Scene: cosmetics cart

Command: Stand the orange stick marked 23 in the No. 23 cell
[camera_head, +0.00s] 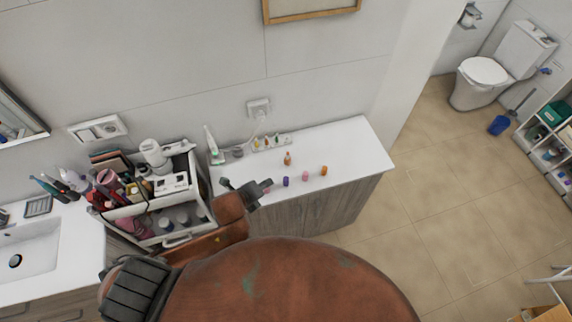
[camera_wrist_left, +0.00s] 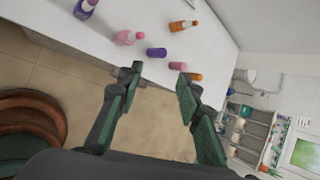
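An orange stick (camera_head: 324,170) stands at the right end of a front row on the white counter; it also shows in the left wrist view (camera_wrist_left: 195,76). A second orange piece (camera_head: 287,158) stands farther back, seen also in the left wrist view (camera_wrist_left: 183,25). No number is readable on either. My left gripper (camera_head: 247,187) is over the counter's left part, apart from both orange pieces. In the left wrist view its fingers (camera_wrist_left: 158,77) are spread with nothing between them. A pale rack (camera_head: 270,143) with small coloured pieces stands at the counter's back; its cell numbers are unreadable. My right gripper is not in view.
A purple stick (camera_head: 285,181) and a pink stick (camera_head: 306,175) stand left of the orange one. Another pink piece (camera_wrist_left: 128,37) and a purple bottle (camera_wrist_left: 85,8) show in the wrist view. A crowded cart (camera_head: 150,205) stands left. The counter's right part is clear.

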